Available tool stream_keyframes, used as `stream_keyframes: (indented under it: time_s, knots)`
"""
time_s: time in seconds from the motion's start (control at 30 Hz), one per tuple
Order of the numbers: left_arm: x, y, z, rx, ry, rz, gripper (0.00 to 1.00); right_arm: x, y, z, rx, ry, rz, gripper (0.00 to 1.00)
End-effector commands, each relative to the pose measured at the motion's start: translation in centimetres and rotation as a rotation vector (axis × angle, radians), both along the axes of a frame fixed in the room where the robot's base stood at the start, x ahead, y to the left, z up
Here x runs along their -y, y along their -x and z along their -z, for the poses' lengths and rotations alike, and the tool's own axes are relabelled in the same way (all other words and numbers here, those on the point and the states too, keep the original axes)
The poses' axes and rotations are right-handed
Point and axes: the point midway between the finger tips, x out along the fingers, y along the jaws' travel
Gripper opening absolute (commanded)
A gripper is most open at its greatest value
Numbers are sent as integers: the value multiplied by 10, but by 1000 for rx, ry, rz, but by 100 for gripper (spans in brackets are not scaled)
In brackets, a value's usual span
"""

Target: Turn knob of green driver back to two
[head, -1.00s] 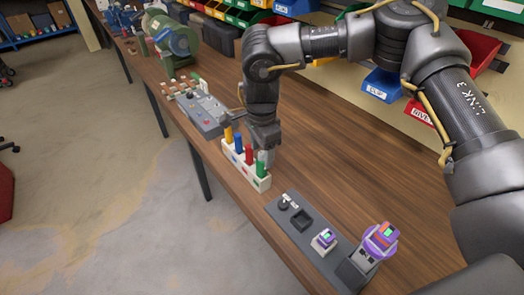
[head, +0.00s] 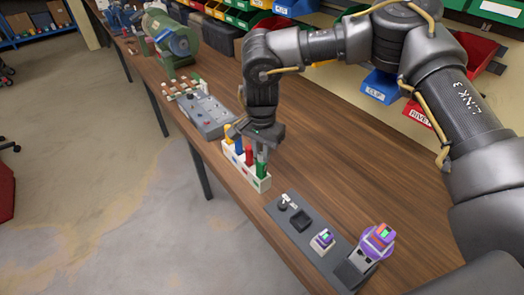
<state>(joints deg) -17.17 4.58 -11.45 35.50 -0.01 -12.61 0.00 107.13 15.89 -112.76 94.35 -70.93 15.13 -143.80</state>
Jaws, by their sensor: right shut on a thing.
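The green driver (head: 261,170) stands upright in the right-hand end of a white rack (head: 231,160) on the wooden bench. Red (head: 249,157), blue (head: 239,146) and yellow (head: 229,132) drivers stand beside it in a row. My right gripper (head: 262,152) points down over the green end of the rack, with its fingers shut on the top of the green driver. The gripper hides the driver's knob, and its setting is too small to read. My left gripper is not in view.
A grey plate with a small white-and-purple block (head: 322,241) and a purple-topped device (head: 377,243) lies in front right. A grey panel (head: 208,118) is behind left of the rack. Bins line the bench back. Bare bench (head: 330,170) lies right of the rack.

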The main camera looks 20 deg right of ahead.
Motion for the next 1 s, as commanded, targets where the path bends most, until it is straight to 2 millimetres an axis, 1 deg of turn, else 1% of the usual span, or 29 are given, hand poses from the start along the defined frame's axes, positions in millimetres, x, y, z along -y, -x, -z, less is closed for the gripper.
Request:
stream_keyframes:
  time_s: [0.27,0.37,0.5,0.63,0.73,0.93,0.97,1.0]
  knots:
    - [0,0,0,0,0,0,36,0,0,0,1,-1,-12,7]
    - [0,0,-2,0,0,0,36,0,0,-1,1,-1,-98,7]
    - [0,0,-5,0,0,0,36,-1,0,-1,1,0,-312,7]
    - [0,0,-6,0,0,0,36,-1,0,0,1,-2,-457,7]
    - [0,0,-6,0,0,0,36,-1,0,0,1,-2,-501,7]
    - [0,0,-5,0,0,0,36,-1,0,0,1,-2,-504,7]
    - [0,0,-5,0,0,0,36,-1,0,0,1,-2,-503,21]
    - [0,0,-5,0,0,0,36,-1,0,0,1,-2,-503,26]
